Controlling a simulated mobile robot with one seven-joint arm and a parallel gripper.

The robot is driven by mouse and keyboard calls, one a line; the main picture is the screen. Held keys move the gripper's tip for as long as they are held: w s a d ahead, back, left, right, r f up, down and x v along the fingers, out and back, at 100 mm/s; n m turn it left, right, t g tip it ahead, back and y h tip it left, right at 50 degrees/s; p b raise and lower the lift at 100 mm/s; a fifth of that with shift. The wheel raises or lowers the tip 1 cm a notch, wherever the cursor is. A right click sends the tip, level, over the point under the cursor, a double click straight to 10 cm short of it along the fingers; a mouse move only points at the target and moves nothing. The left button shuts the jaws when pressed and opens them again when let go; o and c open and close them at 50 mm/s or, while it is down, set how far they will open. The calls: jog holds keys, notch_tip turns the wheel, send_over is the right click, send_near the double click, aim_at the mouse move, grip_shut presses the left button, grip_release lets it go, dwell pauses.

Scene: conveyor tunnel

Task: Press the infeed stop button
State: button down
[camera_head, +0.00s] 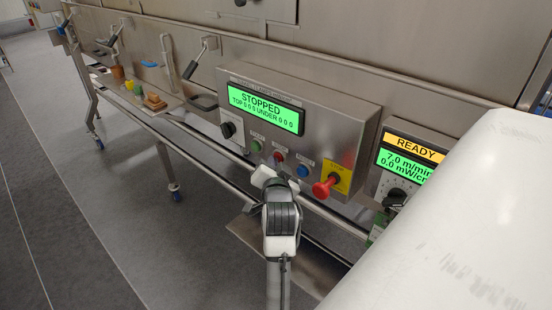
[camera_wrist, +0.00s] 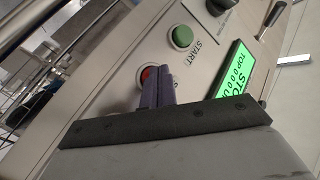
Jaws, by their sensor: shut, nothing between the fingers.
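The infeed control box (camera_head: 345,112) is a steel panel with a green display (camera_head: 262,107) reading STOPPED. Below the display sit a green button (camera_head: 256,146), a small red button (camera_head: 278,156) and a blue button (camera_head: 302,171). In the wrist view the green button (camera_wrist: 182,37) is labelled START. The red button (camera_wrist: 148,74) beside it is partly hidden by my fingers; its label shows only an S. My gripper (camera_head: 264,178) is shut and empty, just in front of the panel below the red button. I cannot tell whether the fingertips touch it.
A red mushroom knob (camera_head: 325,187) on a yellow plate sticks out at the panel's lower right. A black rotary switch (camera_head: 228,130) is at its left. A second panel with a READY display (camera_head: 415,148) stands to the right. Rails run below the panel.

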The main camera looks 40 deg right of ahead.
dwell(0.4)
jog(key=shift+s+a, duration=0.15)
jog(key=shift+a, duration=0.75)
jog(key=shift+p, duration=0.3)
jog(key=shift+s+a+p, duration=0.15)
jog(key=shift+a+p, duration=0.3)
jog(key=shift+a, duration=2.05)
